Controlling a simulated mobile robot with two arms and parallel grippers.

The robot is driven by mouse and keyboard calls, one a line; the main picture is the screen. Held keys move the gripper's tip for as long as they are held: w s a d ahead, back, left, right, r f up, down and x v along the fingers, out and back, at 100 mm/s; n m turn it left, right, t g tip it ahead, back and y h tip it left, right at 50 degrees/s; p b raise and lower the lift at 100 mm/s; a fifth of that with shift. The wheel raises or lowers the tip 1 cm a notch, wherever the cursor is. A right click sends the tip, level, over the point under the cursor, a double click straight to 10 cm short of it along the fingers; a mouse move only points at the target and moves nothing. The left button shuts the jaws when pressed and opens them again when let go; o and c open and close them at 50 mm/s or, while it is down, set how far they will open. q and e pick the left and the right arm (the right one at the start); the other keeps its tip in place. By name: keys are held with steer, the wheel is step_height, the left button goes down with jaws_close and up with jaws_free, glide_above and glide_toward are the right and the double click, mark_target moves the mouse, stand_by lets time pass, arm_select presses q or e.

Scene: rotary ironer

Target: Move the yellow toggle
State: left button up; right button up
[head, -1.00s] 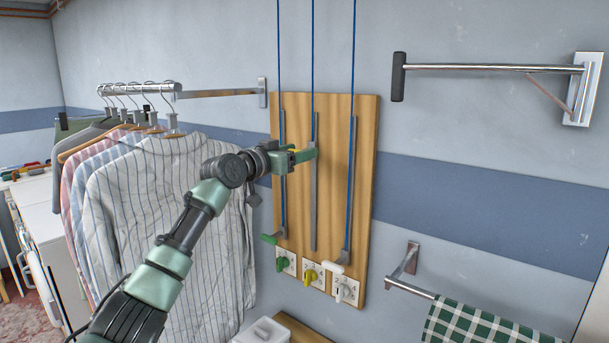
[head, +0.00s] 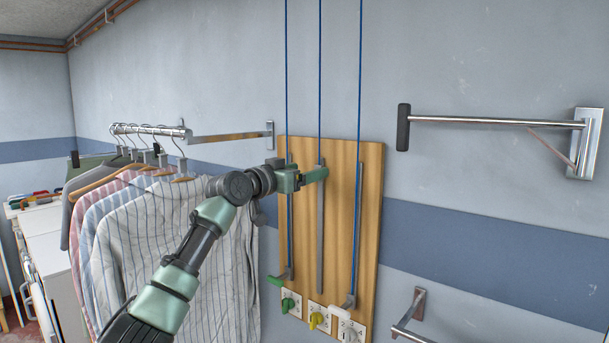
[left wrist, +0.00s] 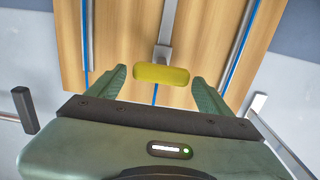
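The yellow toggle (left wrist: 161,75) is a rounded bar on a grey lever. It shows in the left wrist view between the fingers of my left gripper, one finger at each end. In the head view, my left gripper (head: 305,178) is near the top of the middle rail (head: 320,230) on the wooden board (head: 370,190). My right gripper is in neither view.
The green toggle (head: 275,281) and the white toggle (head: 339,313) sit low on the side rails. A yellow knob (head: 317,320) is below the middle rail. Hanging shirts (head: 150,240) are at left. A wall bar (head: 490,121) sticks out at right.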

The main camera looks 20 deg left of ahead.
arm_select(q)
steer(key=shift+f, duration=0.25)
steer(key=shift+s+a+f+b, duration=0.1)
steer(key=shift+s+a+b, duration=0.05)
steer(key=shift+s+b, duration=0.2)
steer(key=b+v, duration=0.4)
steer(key=v, duration=0.3)
steer(key=shift+r, duration=0.35)
